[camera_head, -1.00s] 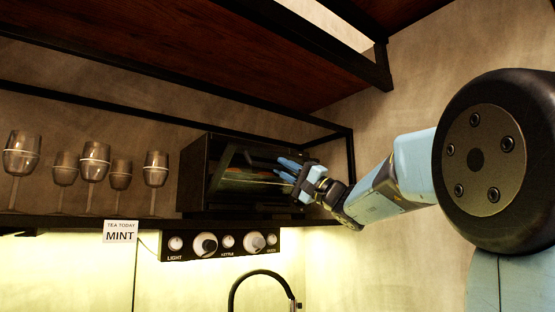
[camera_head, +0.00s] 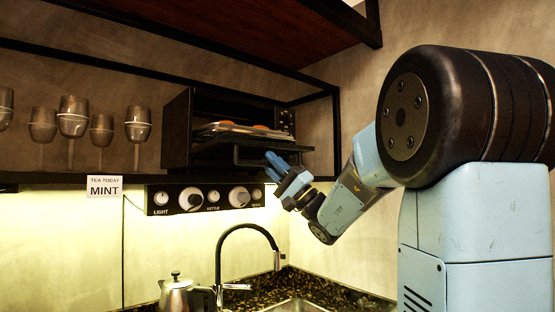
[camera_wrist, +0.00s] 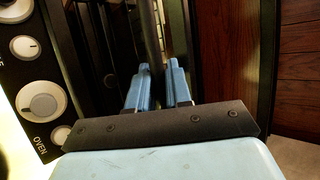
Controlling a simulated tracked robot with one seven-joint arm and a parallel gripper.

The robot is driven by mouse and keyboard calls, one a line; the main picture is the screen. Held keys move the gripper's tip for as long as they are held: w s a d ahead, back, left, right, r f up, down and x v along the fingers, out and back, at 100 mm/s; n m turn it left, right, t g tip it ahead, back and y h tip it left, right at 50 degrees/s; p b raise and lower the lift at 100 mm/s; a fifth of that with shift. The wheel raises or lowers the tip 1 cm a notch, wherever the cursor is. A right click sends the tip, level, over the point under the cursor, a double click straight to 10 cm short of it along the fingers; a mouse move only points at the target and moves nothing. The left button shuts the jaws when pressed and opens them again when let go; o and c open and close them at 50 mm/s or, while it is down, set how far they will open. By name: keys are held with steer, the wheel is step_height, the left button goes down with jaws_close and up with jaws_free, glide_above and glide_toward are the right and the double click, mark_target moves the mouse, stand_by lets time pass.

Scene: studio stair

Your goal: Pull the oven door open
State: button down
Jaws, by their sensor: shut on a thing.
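The black oven (camera_head: 178,128) stands on the shelf in the head view. Its door (camera_head: 240,148) is folded down and out at the front, close to level, and the cavity shows. A tray with orange items (camera_head: 240,129) lies inside. My gripper (camera_head: 272,163) is at the door's outer edge, below its right part. In the wrist view my two blue fingers (camera_wrist: 158,88) are shut on the dark bar of the door handle (camera_wrist: 151,40), which runs between them.
A knob panel (camera_head: 205,198) is mounted under the shelf, below the oven. Several glasses (camera_head: 73,120) stand on the shelf to the left, above a MINT card (camera_head: 104,187). A tap (camera_head: 247,228) and a kettle (camera_head: 176,293) are below at the sink.

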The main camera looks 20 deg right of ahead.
steer(key=shift+w+a, duration=0.1)
steer(key=shift+w, duration=0.05)
steer(key=c, duration=1.3)
jaws_free()
steer(key=shift+w+f, duration=0.1)
steer(key=shift+w, duration=0.05)
steer(key=shift+s, duration=0.2)
steer(key=v, duration=1.3)
steer(key=shift+d+f, duration=0.25)
steer(key=shift+f, duration=0.15)
